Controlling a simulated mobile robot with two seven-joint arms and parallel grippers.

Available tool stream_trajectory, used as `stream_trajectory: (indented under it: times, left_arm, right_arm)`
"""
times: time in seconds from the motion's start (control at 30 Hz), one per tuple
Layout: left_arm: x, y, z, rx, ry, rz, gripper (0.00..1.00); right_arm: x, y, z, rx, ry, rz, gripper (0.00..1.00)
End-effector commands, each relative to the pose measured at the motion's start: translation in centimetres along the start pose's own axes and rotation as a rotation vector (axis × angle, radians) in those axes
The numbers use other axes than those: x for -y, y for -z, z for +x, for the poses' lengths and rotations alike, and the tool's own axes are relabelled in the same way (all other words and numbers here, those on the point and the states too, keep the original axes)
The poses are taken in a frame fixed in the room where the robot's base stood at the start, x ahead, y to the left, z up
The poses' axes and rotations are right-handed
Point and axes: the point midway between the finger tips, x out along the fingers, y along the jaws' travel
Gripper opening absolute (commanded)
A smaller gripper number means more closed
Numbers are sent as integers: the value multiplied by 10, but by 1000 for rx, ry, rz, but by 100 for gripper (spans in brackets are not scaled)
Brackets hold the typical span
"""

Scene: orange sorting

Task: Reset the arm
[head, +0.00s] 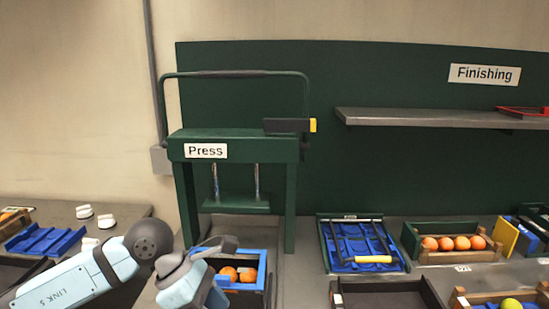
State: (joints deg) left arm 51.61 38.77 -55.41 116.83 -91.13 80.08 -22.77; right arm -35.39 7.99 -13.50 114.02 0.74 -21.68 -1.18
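My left arm comes in from the lower left, and its wrist end, where my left gripper (196,284) is, stands at the near left corner of a blue-rimmed crate (262,266). The fingers are not clearly visible, so I cannot tell whether they are open or shut, or whether they touch the crate. Several oranges (247,275) lie in this crate, partly hidden by my wrist. My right arm and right gripper are not in view.
A green press (240,143) stands behind the crate. To the right are a tray with a blue insert and a yellow-handled tool (378,259), a wooden crate of oranges (455,256) and a dark empty tray (390,297). A shelf (440,119) hangs above. White items (84,212) lie left.

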Motion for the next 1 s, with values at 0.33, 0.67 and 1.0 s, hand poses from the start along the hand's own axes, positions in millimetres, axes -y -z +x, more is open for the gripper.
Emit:
stream_trajectory:
  times: [0.33, 0.67, 1.0]
  left_arm:
    - [46, -70, 30, 661, 362, -386, 48]
    - [16, -54, 15, 1429, 727, -1234, 48]
    - [17, 123, 95, -1838, -826, 2269, 48]
  right_arm:
    - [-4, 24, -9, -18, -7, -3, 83]
    - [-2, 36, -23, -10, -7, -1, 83]
    - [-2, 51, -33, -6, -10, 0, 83]
